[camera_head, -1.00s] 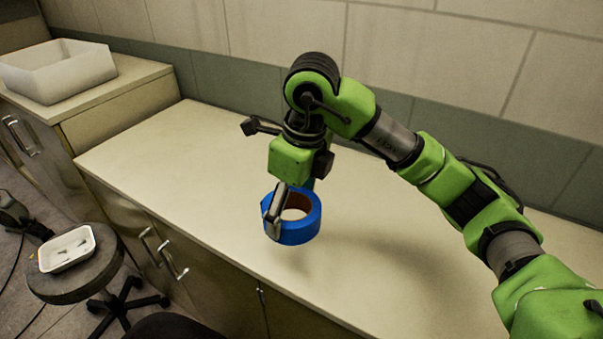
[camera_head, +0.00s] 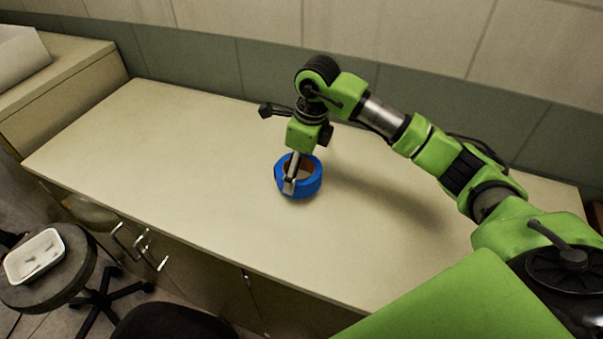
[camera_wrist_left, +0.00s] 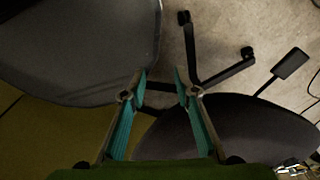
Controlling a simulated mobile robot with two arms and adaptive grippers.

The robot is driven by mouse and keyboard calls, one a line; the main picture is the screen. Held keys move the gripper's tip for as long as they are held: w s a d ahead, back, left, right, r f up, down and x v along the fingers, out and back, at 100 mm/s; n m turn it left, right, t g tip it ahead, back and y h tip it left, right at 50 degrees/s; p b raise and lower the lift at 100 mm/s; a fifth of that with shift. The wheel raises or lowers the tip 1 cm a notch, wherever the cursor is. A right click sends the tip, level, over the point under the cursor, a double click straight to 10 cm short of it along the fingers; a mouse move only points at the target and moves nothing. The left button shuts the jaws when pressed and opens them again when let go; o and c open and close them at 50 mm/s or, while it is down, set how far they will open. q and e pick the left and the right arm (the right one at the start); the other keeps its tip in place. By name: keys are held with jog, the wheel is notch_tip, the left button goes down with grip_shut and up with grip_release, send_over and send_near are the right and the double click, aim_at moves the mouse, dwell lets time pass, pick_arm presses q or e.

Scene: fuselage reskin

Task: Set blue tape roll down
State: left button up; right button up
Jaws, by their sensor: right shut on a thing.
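The blue tape roll (camera_head: 311,183) is at the middle of the bare countertop (camera_head: 190,170) in the head view. It lies flat, hole upward. My right gripper (camera_head: 291,180) points down at it and is shut on the near left part of its ring. The roll is at or very near the counter surface; I cannot tell whether it touches. My left gripper (camera_wrist_left: 160,90) shows only in the left wrist view. Its two fingers are apart with nothing between them, above the floor and stools.
A white box (camera_head: 18,55) stands on the higher cabinet at the left. A round stool (camera_head: 75,275) in front holds a white tray (camera_head: 34,250). A dark seat (camera_head: 170,322) is at the near edge. The counter around the roll is clear, with a wall behind.

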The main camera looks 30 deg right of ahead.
jog(key=shift+d+f, duration=0.2)
jog(key=f+p, duration=0.2)
jog(key=f, duration=0.1)
jog(key=shift+w+d, duration=0.15)
jog(key=shift+d, duration=0.15)
jog(key=shift+f, duration=0.6)
jog(key=o, duration=1.2)
jog(key=shift+c, duration=0.2)
pick_arm(q)
jog(key=shift+s+r, duration=0.3)
jog(key=shift+r, duration=0.2)
jog(key=shift+s+r, duration=0.25)
jog(key=shift+r, duration=0.25)
